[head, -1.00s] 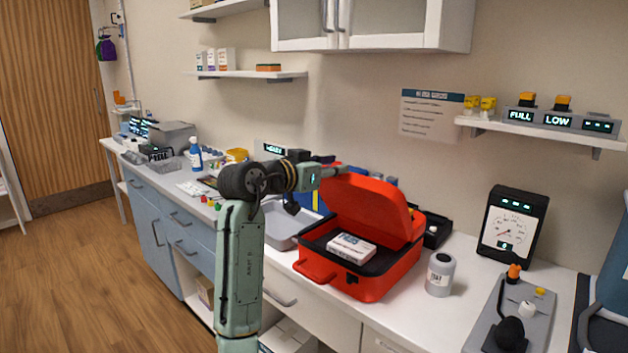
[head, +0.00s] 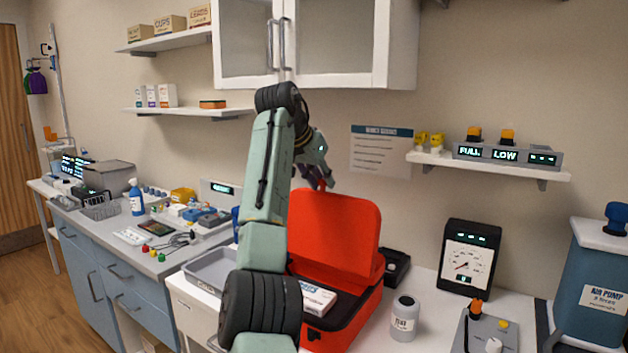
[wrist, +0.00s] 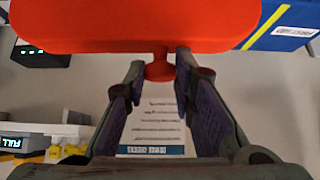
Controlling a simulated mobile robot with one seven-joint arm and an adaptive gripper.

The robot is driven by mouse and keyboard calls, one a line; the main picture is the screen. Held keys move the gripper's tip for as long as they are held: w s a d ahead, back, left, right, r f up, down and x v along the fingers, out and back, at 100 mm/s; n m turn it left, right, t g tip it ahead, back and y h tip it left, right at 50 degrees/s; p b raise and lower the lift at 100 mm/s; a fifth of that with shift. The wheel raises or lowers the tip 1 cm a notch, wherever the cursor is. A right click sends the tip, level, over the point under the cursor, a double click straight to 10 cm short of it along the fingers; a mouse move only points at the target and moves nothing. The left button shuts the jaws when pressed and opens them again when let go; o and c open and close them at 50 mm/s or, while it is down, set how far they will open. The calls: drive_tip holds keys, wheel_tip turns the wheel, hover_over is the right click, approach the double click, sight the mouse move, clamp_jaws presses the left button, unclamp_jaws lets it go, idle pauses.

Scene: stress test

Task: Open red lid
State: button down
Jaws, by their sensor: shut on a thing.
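The red lid (head: 335,232) of the red case (head: 345,322) stands raised, nearly upright, at the back of the case. In the wrist view the lid (wrist: 130,25) fills the top, with a small red tab (wrist: 159,70) sticking out from its edge. My gripper (head: 325,186) is at the lid's top edge. In the wrist view my gripper (wrist: 160,62) has its two fingers on either side of the tab, shut on it. A white labelled box (head: 318,299) lies in the dark inside of the case. My arm hides the case's left side.
A grey jar (head: 404,318) stands right of the case, with a gauge (head: 468,257) behind it. A grey tray (head: 212,270) is to the left. A wall cabinet (head: 330,40) and a shelf (head: 490,165) are above the counter.

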drive_tip(key=shift+w+d+r, duration=0.2)
drive_tip(key=shift+w+d, duration=0.1)
drive_tip(key=shift+w, duration=0.05)
drive_tip(key=c, duration=1.4)
unclamp_jaws()
drive_tip(key=shift+f, duration=0.1)
drive_tip(key=shift+o, duration=0.2)
drive_tip(key=v, duration=1.2)
drive_tip(key=shift+w, duration=0.15)
